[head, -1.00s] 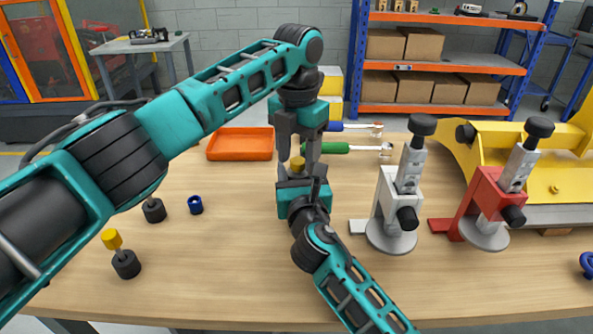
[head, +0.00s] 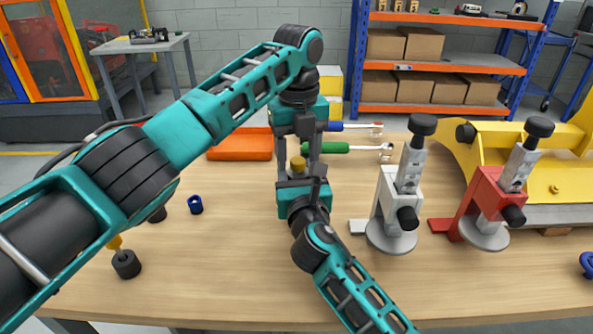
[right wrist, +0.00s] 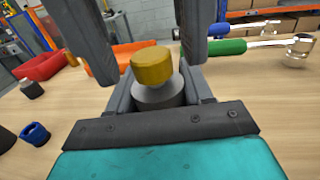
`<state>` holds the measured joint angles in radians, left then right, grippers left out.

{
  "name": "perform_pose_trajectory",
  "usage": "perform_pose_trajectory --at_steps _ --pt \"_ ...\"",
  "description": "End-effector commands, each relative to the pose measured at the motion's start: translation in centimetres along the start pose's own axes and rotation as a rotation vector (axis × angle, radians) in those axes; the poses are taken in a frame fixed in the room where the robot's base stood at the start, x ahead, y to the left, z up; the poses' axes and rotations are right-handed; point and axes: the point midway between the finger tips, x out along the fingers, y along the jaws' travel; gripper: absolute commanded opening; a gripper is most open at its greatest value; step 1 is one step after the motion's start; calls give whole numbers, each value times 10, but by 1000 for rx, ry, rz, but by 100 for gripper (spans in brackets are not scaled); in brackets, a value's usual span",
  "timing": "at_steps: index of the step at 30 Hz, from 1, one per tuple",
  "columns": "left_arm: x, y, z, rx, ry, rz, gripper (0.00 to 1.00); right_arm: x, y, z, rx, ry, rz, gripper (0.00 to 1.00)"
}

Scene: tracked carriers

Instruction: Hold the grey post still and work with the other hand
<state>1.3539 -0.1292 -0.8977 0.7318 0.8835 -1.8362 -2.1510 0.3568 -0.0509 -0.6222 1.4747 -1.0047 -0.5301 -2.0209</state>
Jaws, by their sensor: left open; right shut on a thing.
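The grey post (right wrist: 160,97) shows in the right wrist view, upright with a yellow cap (right wrist: 152,66) on top. My right gripper is shut on the post, low around it; it also shows in the head view (head: 304,184). The yellow cap shows there too (head: 298,163). My left gripper (head: 299,160) reaches down from above, open, with one finger on each side of the cap. In the right wrist view its fingers stand left and right of the cap, with gaps visible. The post is mostly hidden in the head view.
A white clamp stand (head: 385,220) and a red one (head: 482,195) stand to the right. Behind are an orange tray (head: 240,147) and a green-handled tool (head: 335,148). A blue ring (head: 195,204) and a black knob piece (head: 126,264) lie left. The front middle is clear.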

Motion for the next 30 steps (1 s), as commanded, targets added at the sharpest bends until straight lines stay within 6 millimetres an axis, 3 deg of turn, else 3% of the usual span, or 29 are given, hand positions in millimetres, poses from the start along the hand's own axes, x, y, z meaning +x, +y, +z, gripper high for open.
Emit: perform_pose_trajectory --at_steps 15,23,30 --pt "1 -1 -1 -689 3 -1 55 0 0 -1 0 2 0 0" --pt "0 0 -1 -840 2 0 55 0 0 -1 0 2 0 0" --pt "0 0 -1 -1153 3 -1 55 0 0 -1 0 1 0 0"
